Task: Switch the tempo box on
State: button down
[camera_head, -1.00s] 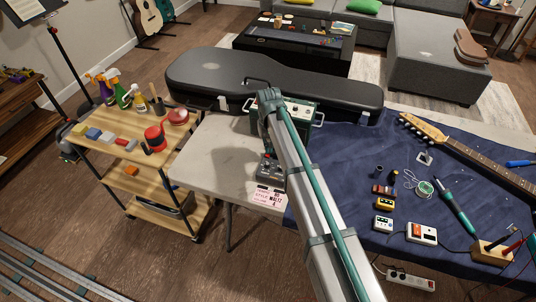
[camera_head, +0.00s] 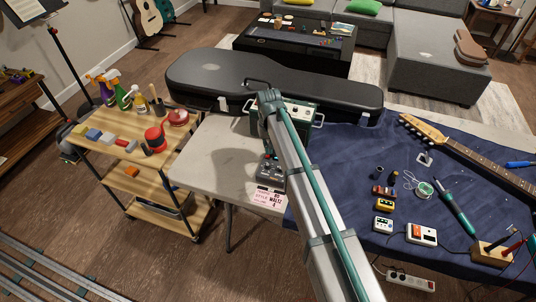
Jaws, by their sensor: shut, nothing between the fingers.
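A small dark box with pale knob-like details (camera_head: 270,172) stands on the pale table, partly covered by my arm. It looks like the tempo box, but its switch and whether it is on are too small to tell. A pink-and-white card with printed lines (camera_head: 269,198) lies against its near side. A dark green unit with a light knobbed panel and side handles (camera_head: 299,110) stands behind, partly hidden by my arm. My arm reaches up from the bottom and bends over the table by these boxes.
A black guitar case (camera_head: 215,78) lies along the table's back. On the right, a blue cloth (camera_head: 345,165) holds a guitar neck (camera_head: 475,160), small pedals (camera_head: 421,233), a soldering iron (camera_head: 455,207) and cables. A wooden cart (camera_head: 115,158) stands left. The table's left part is clear.

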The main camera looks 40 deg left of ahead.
jog(key=shift+r+p, duration=1.5)
jog(key=shift+r, duration=1.6)
